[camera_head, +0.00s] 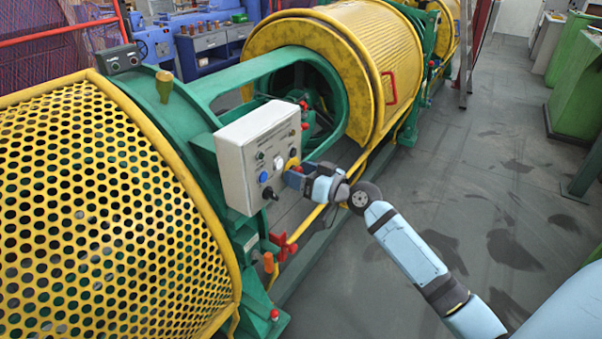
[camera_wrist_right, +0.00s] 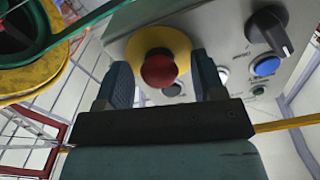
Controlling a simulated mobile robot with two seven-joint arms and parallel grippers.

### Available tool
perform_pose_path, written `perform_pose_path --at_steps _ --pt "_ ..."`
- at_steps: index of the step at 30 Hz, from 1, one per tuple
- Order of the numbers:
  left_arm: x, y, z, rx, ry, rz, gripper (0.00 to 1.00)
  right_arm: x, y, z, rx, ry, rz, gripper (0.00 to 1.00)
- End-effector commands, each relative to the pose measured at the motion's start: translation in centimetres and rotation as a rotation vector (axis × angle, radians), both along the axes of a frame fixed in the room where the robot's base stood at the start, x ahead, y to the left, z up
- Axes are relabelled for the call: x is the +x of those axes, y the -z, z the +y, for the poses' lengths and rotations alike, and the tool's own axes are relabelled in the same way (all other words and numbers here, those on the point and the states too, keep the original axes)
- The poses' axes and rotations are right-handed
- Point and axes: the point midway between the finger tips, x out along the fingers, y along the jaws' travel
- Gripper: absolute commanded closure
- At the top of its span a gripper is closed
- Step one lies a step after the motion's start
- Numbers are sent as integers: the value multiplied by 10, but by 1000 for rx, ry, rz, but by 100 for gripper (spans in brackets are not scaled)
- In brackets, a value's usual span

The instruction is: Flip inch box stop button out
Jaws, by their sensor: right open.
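The inch box (camera_head: 235,165) is a pale grey control box mounted on the green machine frame. Its stop button (camera_wrist_right: 159,70) is a red mushroom head on a round yellow collar (camera_wrist_right: 178,42), seen large in the right wrist view. In the head view the yellow collar (camera_head: 292,163) shows on the box's front, with the red head partly hidden by my gripper. My right gripper (camera_head: 297,177) is at the box front. In the wrist view its two dark fingers (camera_wrist_right: 160,62) stand apart, one on each side of the red head. Contact cannot be told. My left gripper is out of view.
A black selector knob (camera_wrist_right: 270,30) and a blue button (camera_wrist_right: 266,66) sit beside the stop button on the panel. A yellow perforated guard (camera_head: 100,200) and a yellow drum (camera_head: 340,60) flank the box. The grey floor (camera_head: 480,170) to the right is open.

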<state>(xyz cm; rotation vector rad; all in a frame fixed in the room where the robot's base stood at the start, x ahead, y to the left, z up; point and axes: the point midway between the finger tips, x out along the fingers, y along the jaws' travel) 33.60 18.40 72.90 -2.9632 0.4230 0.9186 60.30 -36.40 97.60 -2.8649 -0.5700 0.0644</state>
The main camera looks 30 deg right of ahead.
Motion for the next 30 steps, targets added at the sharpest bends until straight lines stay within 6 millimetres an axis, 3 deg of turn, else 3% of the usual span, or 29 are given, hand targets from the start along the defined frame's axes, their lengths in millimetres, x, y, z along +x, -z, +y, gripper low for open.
perform_pose_path --at_steps 4,12,13,29,30 --pt "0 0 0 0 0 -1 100 0 0 0 0 0 0 37" --pt "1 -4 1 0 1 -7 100 0 0 0 0 0 0 99" --pt "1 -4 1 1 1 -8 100 0 0 0 0 0 0 100" --pt "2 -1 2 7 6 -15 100 -10 1 -4 0 0 1 100" --pt "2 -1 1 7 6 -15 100 -10 1 -4 -1 0 2 57"
